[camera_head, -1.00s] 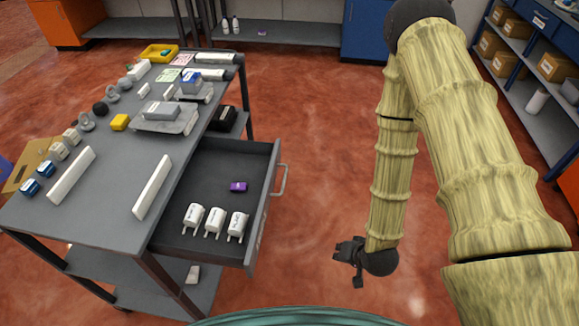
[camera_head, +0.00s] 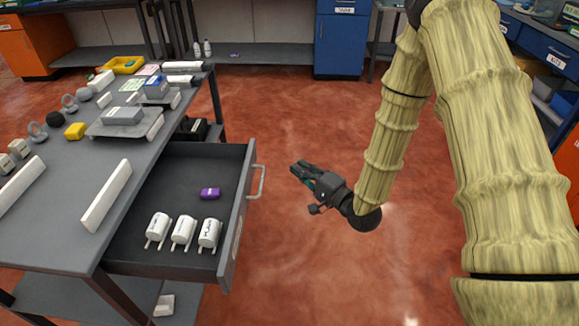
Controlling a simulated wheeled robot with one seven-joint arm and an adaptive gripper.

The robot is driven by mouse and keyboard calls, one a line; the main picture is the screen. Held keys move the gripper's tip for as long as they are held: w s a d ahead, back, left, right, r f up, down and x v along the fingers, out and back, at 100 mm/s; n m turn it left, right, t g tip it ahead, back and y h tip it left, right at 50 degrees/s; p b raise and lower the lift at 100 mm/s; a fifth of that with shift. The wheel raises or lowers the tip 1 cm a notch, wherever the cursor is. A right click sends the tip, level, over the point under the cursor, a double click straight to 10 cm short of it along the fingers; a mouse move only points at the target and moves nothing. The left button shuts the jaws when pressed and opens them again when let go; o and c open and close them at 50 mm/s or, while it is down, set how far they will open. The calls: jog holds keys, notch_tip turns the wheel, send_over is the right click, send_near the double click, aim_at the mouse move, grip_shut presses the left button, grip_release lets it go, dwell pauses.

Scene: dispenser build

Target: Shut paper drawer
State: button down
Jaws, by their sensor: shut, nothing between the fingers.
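The dark grey drawer (camera_head: 180,254) is pulled out from the right side of the workbench (camera_head: 62,206). Its front panel, with a light bar handle (camera_head: 257,183), faces right.
A blue cabinet (camera_head: 341,40) stands at the back. The floor right of the drawer is clear.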

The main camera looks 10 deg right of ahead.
jog(key=s+a+p+x, duration=0.1)
jog(key=a+x, duration=0.1)
jog(key=x, duration=0.9)
jog(key=shift+a, duration=0.45)
jog(key=shift+w, duration=0.1)
